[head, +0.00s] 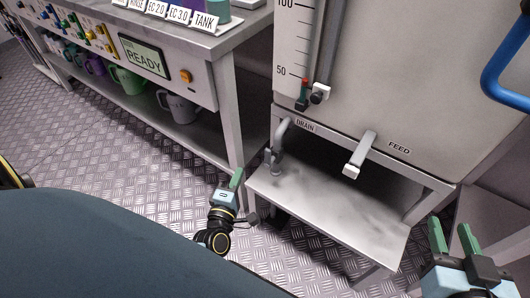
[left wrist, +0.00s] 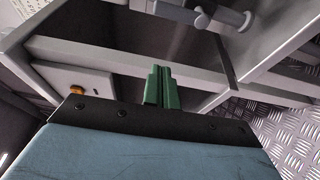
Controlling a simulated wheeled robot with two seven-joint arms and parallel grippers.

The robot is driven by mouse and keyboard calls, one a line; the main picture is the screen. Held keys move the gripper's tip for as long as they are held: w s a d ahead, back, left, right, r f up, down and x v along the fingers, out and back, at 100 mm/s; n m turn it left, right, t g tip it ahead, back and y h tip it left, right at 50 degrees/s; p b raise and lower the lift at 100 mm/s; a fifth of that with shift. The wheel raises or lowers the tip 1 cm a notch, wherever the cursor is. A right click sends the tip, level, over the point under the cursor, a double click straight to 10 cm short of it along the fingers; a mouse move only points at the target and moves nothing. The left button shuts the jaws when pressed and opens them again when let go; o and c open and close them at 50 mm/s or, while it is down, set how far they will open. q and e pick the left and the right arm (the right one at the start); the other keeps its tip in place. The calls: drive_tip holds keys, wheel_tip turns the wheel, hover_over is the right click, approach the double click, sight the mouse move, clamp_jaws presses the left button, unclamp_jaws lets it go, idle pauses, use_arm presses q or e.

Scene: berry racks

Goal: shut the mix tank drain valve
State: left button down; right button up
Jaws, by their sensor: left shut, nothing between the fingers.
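The mix tank (head: 400,70) is a large pale box on a metal stand. Its drain pipe (head: 284,130), under the DRAIN label, bends down over the lower shelf, with the small grey drain valve (head: 275,158) at its lower end. The handle's position is too small to tell. My left gripper (head: 238,178) is shut and empty, a little left of and below the valve, apart from it. In the left wrist view its green fingers (left wrist: 162,88) are together, and a grey pipe fitting (left wrist: 200,15) shows beyond them. My right gripper (head: 455,238) is open and empty at the lower right.
A second spout (head: 360,155) labelled FEED is right of the drain. The stand's shelf (head: 330,205) is bare. A bench (head: 220,85) with a panel reading READY and several mugs beneath stands left. A blue curved handle (head: 500,80) is at the right. Patterned floor lies between.

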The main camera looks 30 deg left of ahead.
sight(270, 156)
use_arm(q)
drive_tip(key=shift+s, duration=0.15)
use_arm(e)
drive_tip(key=shift+s+r, duration=0.1)
drive_tip(key=shift+s, duration=0.05)
